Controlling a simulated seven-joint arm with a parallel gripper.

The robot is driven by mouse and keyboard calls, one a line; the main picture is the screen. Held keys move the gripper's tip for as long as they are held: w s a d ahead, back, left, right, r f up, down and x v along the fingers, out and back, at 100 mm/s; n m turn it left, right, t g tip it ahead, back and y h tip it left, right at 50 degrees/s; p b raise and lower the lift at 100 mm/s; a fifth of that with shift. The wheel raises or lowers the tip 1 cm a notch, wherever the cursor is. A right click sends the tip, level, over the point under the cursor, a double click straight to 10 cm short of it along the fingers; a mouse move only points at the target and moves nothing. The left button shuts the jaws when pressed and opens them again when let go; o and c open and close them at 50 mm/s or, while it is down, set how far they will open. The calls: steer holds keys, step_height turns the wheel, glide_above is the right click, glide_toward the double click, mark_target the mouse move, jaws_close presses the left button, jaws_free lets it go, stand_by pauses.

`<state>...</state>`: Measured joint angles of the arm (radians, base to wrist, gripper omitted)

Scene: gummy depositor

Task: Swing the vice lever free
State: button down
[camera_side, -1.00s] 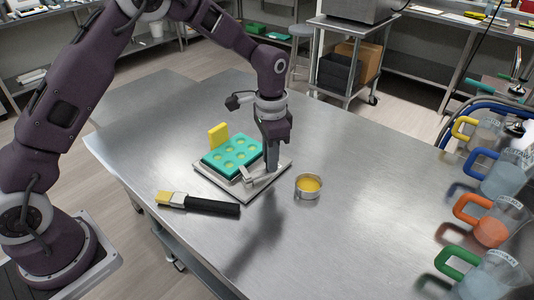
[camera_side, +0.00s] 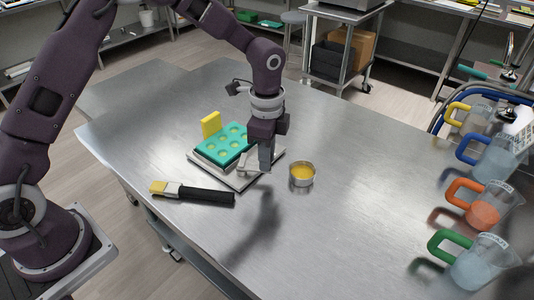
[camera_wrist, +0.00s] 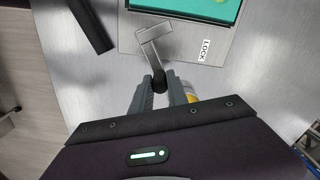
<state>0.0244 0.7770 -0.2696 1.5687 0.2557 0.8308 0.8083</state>
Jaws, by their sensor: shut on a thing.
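The vice lever (camera_wrist: 155,42) is a grey metal bar with a bent end and a dark knob (camera_wrist: 159,82), seen in the wrist view over the edge of the base plate (camera_wrist: 128,40). My gripper (camera_wrist: 160,92) is shut on the knob, with one finger on each side. In the side view my gripper (camera_side: 265,165) points down at the plate's near right edge and partly hides the lever. A teal mould (camera_side: 222,146) with round cavities sits on the plate. A white LOCK label (camera_wrist: 205,50) lies on the plate, right of the lever in the wrist view.
A metal cup of yellow liquid (camera_side: 302,175) stands close to the right of my gripper. A black-handled brush (camera_side: 195,193) lies at the near left. A yellow block (camera_side: 211,125) stands behind the mould. Several jugs (camera_side: 480,215) line the right side.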

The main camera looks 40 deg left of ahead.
stand_by(0.5)
steer(key=c, duration=1.3)
jaws_free()
steer(key=shift+s, duration=0.1)
step_height(320, 180, up, 7)
steer(key=shift+r, duration=0.1)
steer(key=s+a+r+n+t, duration=0.1)
steer(key=s+a+r+n, duration=0.2)
steer(key=s+r, duration=0.3)
steer(key=s+a+r+n+t, duration=0.2)
steer(key=s+r+n, duration=0.1)
steer(key=s+r, duration=0.35)
steer(key=s+a+n+t, duration=0.1)
steer(key=s+n, duration=0.1)
steer(key=s, duration=0.3)
steer(key=s+a+n, duration=0.1)
steer(key=s+n, duration=0.2)
steer(key=s, duration=0.2)
steer(key=s+a+n+t, duration=0.1)
steer(key=s+n, duration=0.1)
steer(key=s, duration=0.3)
steer(key=shift+n+t, duration=0.3)
steer(key=shift+n, duration=0.1)
